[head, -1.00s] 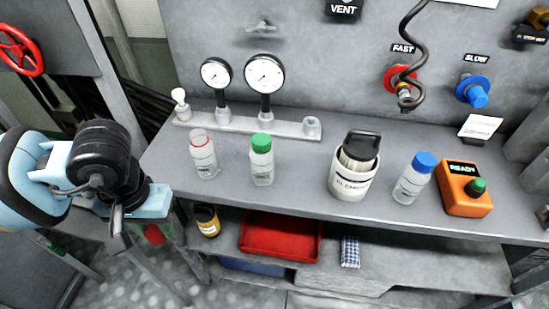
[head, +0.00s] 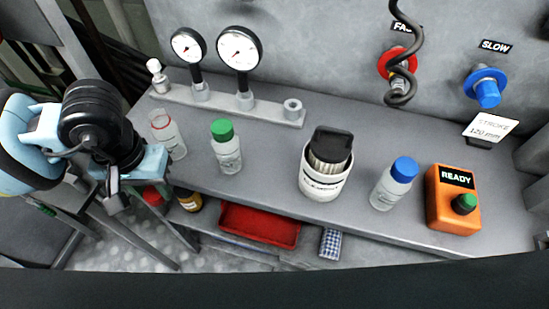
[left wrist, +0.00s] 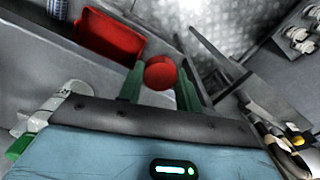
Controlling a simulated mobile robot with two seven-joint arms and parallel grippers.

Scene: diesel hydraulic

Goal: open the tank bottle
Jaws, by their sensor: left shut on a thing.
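A clear bottle with a red ring at its mouth (head: 168,136) stands upright at the left end of the bench, with no cap on it. My left gripper (head: 150,190) hangs beside the bench's front left edge, to the left of and below that bottle in the picture. It is shut on a round red cap (head: 153,197), clear of the bottle. The left wrist view shows the red cap (left wrist: 160,73) between the two green fingers. A green-capped bottle (head: 226,150) and a blue-capped bottle (head: 392,185) stand upright on the bench. My right gripper is not in view.
A white canister (head: 323,185) with dark contents and an orange READY box (head: 453,205) stand on the bench (head: 270,150). Two gauges (head: 240,48) rise behind the bottles. On the shelf below are a red tray (head: 260,226) and a yellow jar (head: 190,201).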

